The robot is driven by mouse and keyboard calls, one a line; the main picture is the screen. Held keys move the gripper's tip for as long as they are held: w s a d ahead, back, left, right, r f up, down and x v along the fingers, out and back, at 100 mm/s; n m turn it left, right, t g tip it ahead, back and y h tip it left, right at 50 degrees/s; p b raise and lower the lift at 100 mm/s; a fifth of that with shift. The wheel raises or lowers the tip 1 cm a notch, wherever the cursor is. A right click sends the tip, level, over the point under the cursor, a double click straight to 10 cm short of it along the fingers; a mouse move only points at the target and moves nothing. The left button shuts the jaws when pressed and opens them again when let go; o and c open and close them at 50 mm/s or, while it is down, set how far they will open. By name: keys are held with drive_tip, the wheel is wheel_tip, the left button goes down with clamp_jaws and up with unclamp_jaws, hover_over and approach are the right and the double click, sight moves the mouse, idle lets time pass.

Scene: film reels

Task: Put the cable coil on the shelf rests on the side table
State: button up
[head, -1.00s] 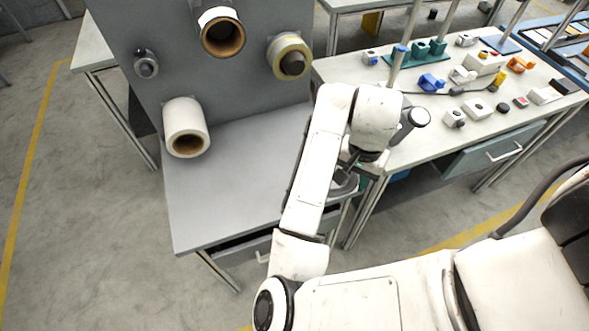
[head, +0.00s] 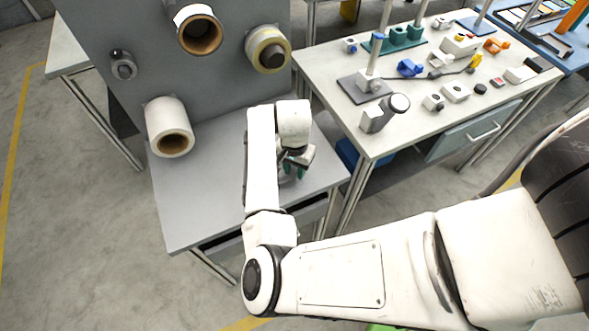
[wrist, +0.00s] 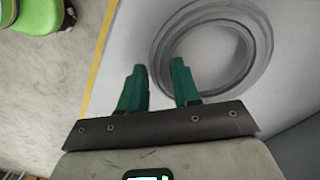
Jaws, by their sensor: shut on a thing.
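The cable coil (wrist: 255,45) is a grey ring of several turns in the wrist view, seen against the pale grey tabletop. My gripper (wrist: 159,68) has green fingers, shut on the coil's near left rim with a gap's width between them. In the head view my gripper (head: 293,170) is low over the right part of the grey table (head: 190,205), and my arm and wrist hide most of the coil. I cannot tell whether the coil touches the tabletop. I cannot make out which surface is the shelf rests.
A grey upright panel (head: 110,30) behind the grey table carries several rolls, one a white roll (head: 168,125) sticking out low. To the right, a white-topped workbench (head: 400,135) holds many small parts and posts. A pale table (head: 65,50) stands behind the panel at left.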

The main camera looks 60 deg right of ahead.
drive_tip(key=shift+f, duration=0.45)
drive_tip(key=shift+f, duration=0.1)
drive_tip(key=o, duration=1)
drive_tip(key=shift+o, duration=0.2)
wheel_tip(320, 180, up, 12)
drive_tip(key=s+d+r+n+t+h, duration=0.1)
drive_tip(key=s+d+r+n+h, duration=0.25)
drive_tip(key=d+n, duration=0.35)
drive_tip(key=s+a+f+n+y, duration=0.1)
drive_tip(key=s+a+f+n, duration=0.3)
drive_tip(key=a, duration=0.6)
drive_tip(key=s+a+f+n+y, duration=0.2)
drive_tip(key=s+a+f+n, duration=0.3)
drive_tip(key=a, duration=0.5)
drive_tip(key=shift+s+f, duration=0.7)
drive_tip(key=shift+s, duration=0.55)
